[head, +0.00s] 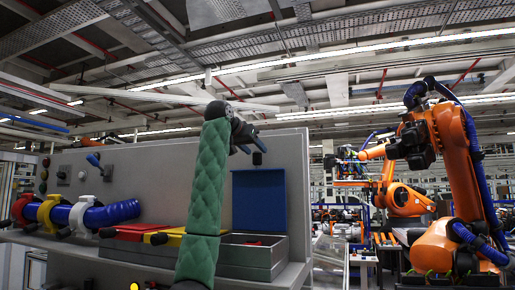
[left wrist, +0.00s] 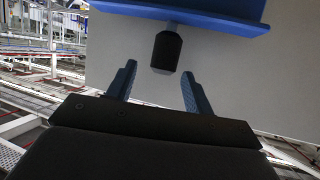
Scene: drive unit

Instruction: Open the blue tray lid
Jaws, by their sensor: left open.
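The blue tray lid (head: 259,200) stands upright against the grey panel, above an open grey tray (head: 250,258) at its foot. In the left wrist view the blue lid (left wrist: 190,12) crosses the top, with a black knob (left wrist: 166,52) sticking out from it. My left gripper (head: 253,148) is above the lid in the head view. In the left wrist view its open fingers (left wrist: 158,76) point toward the knob, which lies just beyond the gap between the tips. Nothing is held. My right gripper is not in view.
A red lid (head: 130,231) and a yellow lid (head: 172,236) lie flat on trays to the left. A blue hose (head: 112,212) with coloured rings and several switches sit on the panel (head: 160,175) further left. Orange robot arms (head: 455,165) stand at the right.

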